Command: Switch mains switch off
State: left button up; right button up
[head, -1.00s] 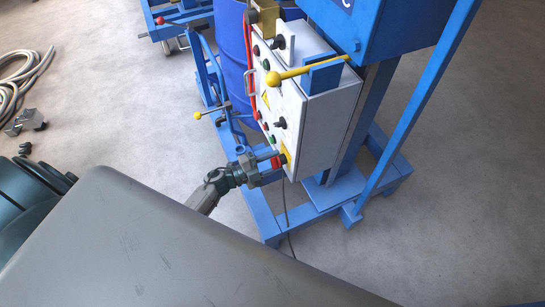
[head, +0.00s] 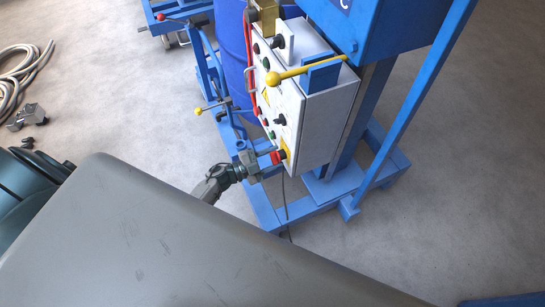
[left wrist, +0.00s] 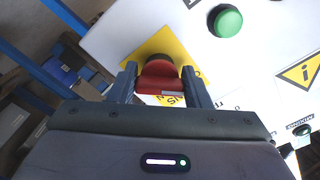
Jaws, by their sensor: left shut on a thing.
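The mains switch, a red knob on a yellow plate, sits at the lower corner of the white control panel (head: 322,125). In the left wrist view the red knob (left wrist: 160,76) lies between the two fingers, in front of the yellow plate (left wrist: 168,45). My left gripper (head: 268,157) reaches the panel from the left in the head view and is shut on the red knob. Its two fingers (left wrist: 160,85) stand on either side of the knob. The knob's exact turn position is hard to tell. My right gripper does not show.
A green button (left wrist: 225,21) and a yellow warning triangle (left wrist: 301,71) are near the knob. A yellow-knobbed lever (head: 290,75) crosses the panel above. A blue frame (head: 270,205) surrounds the panel's base. A blue drum (head: 232,60) stands behind.

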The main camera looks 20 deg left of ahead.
pick_arm(q)
jog(key=o, duration=1)
jog(key=shift+s+a+f, duration=0.1)
jog(key=shift+s+a, duration=0.1)
jog(key=shift+b+v, duration=0.9)
jog(key=shift+v, duration=4.25)
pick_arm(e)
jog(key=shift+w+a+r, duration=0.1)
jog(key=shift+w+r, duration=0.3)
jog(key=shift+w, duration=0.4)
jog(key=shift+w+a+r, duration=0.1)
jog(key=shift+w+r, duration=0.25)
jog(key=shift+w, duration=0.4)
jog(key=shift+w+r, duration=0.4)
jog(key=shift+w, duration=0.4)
